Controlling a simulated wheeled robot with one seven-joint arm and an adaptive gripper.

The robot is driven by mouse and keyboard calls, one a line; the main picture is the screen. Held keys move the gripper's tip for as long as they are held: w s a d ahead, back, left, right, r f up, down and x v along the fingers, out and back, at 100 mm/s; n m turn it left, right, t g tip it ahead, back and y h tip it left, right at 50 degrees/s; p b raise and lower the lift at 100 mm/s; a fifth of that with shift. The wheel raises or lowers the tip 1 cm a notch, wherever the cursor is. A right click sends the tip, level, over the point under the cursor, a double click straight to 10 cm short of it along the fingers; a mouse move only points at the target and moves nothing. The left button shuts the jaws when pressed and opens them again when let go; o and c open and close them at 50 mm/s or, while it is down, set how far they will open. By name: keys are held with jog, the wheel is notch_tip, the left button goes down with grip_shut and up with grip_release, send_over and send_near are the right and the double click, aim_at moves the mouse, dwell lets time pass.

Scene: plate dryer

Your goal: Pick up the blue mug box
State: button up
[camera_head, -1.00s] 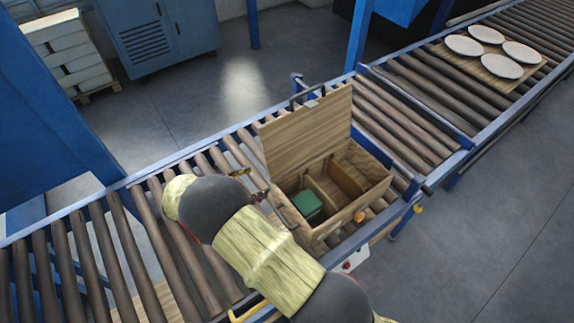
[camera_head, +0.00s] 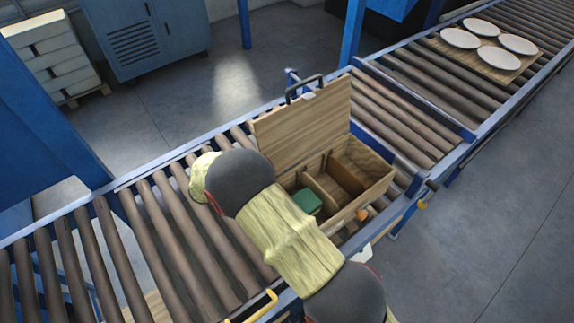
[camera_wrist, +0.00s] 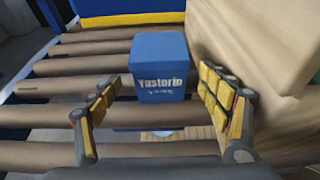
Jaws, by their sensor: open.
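The blue mug box (camera_wrist: 160,68) shows in the wrist view, with white lettering that reads like "Yastorin" on its near face. It stands on the conveyor rollers beside a wooden wall at the right. My gripper (camera_wrist: 162,100) is open, with one yellow-padded finger to the left of the box and one to the right. The box sits between and slightly beyond the fingertips, and I cannot tell whether either finger touches it. In the head view my arm hides the box and the gripper.
An open wooden case (camera_head: 368,190) with compartments stands on the roller conveyor (camera_head: 170,240), lid raised. A green box (camera_head: 307,201) lies in one compartment. Several white plates (camera_head: 460,38) rest on a board at the far right. Rollers left of my arm are clear.

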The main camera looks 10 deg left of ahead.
jog(key=shift+w+d, duration=0.5)
jog(key=shift+w, duration=0.1)
jog(key=b+x, duration=0.1)
jog(key=x, duration=0.3)
jog(key=shift+w+d+f, duration=0.15)
jog(key=shift+w+d, duration=0.1)
jog(key=shift+w, duration=0.05)
jog(key=shift+c, duration=0.2)
